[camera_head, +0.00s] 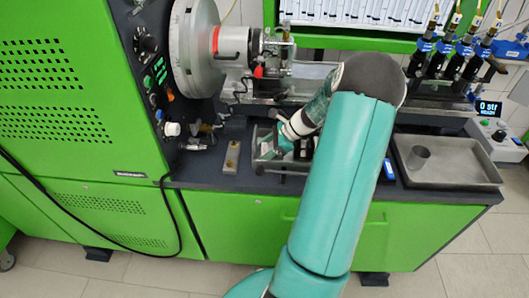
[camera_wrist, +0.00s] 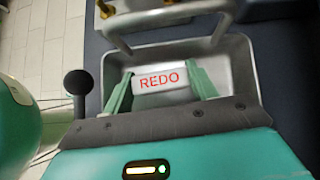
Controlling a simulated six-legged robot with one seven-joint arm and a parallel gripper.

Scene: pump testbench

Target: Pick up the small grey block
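My gripper (camera_wrist: 160,72) reaches down into a grey metal tray (camera_wrist: 240,70), with its two green fingers spread apart. A light grey piece with red "REDO" lettering (camera_wrist: 160,80) shows between the fingers in the wrist view. I cannot tell whether this is the small grey block or a label in the tray, nor whether the fingers touch it. In the head view my gripper (camera_head: 271,148) is at the left part of the tray (camera_head: 262,140), and my arm hides much of it. No other small grey block can be made out clearly.
A bar-like handle (camera_wrist: 165,18) crosses the tray's far side. A plate with brass knobs (camera_head: 232,156) stands left of the tray. A second tray (camera_head: 465,172) at right holds a grey cylinder (camera_head: 420,157). The green machine (camera_head: 70,80) bounds the left.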

